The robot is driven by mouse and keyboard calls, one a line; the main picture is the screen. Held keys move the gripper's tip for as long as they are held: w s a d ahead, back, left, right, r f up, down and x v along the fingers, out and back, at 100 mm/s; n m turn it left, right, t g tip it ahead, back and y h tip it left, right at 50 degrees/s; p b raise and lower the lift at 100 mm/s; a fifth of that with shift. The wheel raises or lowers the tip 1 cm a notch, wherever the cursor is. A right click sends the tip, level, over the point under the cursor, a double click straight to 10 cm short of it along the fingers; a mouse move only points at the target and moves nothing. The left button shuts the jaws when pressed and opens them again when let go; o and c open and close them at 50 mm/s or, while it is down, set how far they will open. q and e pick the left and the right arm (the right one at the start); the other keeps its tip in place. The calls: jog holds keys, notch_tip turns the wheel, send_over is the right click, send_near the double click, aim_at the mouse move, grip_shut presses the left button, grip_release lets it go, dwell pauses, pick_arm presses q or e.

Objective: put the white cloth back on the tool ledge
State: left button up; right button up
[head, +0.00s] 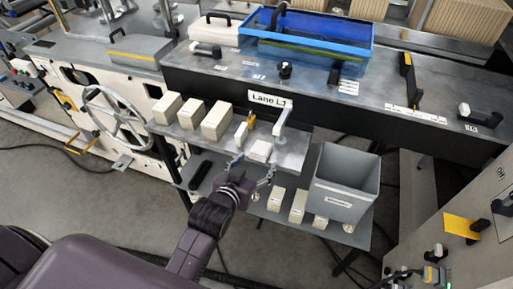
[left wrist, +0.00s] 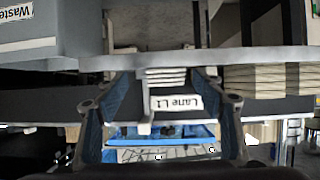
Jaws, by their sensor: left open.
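The white cloth (head: 261,150) looks like a small folded white block. It lies on the grey tool ledge (head: 292,160) near its front edge, below the "Lane L1" sign. My left gripper (head: 252,168) is open just in front of the ledge edge, with its fingers apart and close to the cloth. In the left wrist view, which is upside down, layered white folds that look like the cloth (left wrist: 166,76) show between the two open fingers. I cannot tell whether a finger touches it. My right gripper is not in view.
Several cream boxes (head: 216,122) stand on the ledge's left part. A yellow-handled tool (head: 249,125) and a white upright bracket (head: 284,126) are beside the cloth. A grey bin (head: 343,190) stands to the right. More small boxes (head: 298,206) sit on the lower shelf.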

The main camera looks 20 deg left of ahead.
aim_at(261, 150)
pick_arm(q)
jog(key=shift+a+r, duration=0.25)
jog(key=shift+r, duration=0.35)
jog(key=shift+a+r, duration=0.2)
jog(key=shift+r, duration=0.35)
jog(key=shift+w+t, duration=0.3)
jog(key=shift+p+x, duration=0.3)
jog(key=shift+x, duration=0.95)
jog(key=x, duration=0.1)
jog(key=p+x, duration=0.1)
jog(key=x, duration=0.1)
jog(key=shift+w+f, duration=0.15)
jog(key=shift+f, duration=0.35)
jog(key=shift+w+f, duration=0.3)
jog(key=shift+w, duration=0.2)
jog(key=shift+s, duration=0.1)
jog(key=shift+c, duration=0.6)
jog(key=c, duration=1.1)
jog(key=shift+c, duration=0.2)
